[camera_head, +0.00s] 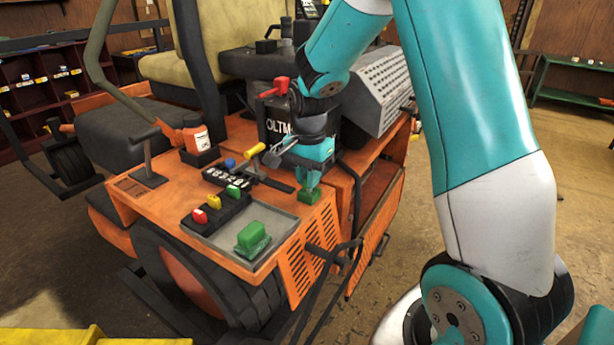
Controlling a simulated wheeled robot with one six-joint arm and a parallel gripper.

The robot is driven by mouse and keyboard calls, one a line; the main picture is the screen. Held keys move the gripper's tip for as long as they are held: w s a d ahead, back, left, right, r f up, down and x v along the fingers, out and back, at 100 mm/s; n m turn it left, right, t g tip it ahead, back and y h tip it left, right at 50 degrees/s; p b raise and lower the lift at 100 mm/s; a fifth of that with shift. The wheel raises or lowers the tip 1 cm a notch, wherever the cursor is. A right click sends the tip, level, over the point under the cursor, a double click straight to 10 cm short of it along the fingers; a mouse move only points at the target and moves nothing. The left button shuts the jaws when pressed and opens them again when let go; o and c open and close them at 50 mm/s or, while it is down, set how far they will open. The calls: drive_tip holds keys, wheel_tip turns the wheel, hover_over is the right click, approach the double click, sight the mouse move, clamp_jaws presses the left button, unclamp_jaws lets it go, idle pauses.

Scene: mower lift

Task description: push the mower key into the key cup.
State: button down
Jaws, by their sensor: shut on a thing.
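My gripper (312,184) points down over the right part of the orange mower deck (165,196). It is shut on the mower key, which is mostly hidden between the fingers. A small dark green block-like piece (310,196) shows directly below the fingertips, at the deck's right edge. I cannot tell whether it is the key cup or part of the key, nor how deep the key sits.
A grey tray (283,222) on the deck holds a green block (252,238). Beside it is a black rack (214,220) with red, yellow and green pieces. A yellow-handled lever (254,150) and an orange bottle (195,135) stand behind. A black engine and grey guard (376,88) stand near my arm.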

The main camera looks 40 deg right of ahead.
drive_tip(key=shift+f+b, duration=0.3)
drive_tip(key=shift+f, duration=0.25)
drive_tip(key=c, duration=1)
unclamp_jaws()
drive_tip(key=shift+r, duration=0.6)
wheel_tip(320, 180, up, 16)
drive_tip(key=shift+r+b, duration=0.15)
drive_tip(key=shift+b, duration=0.9)
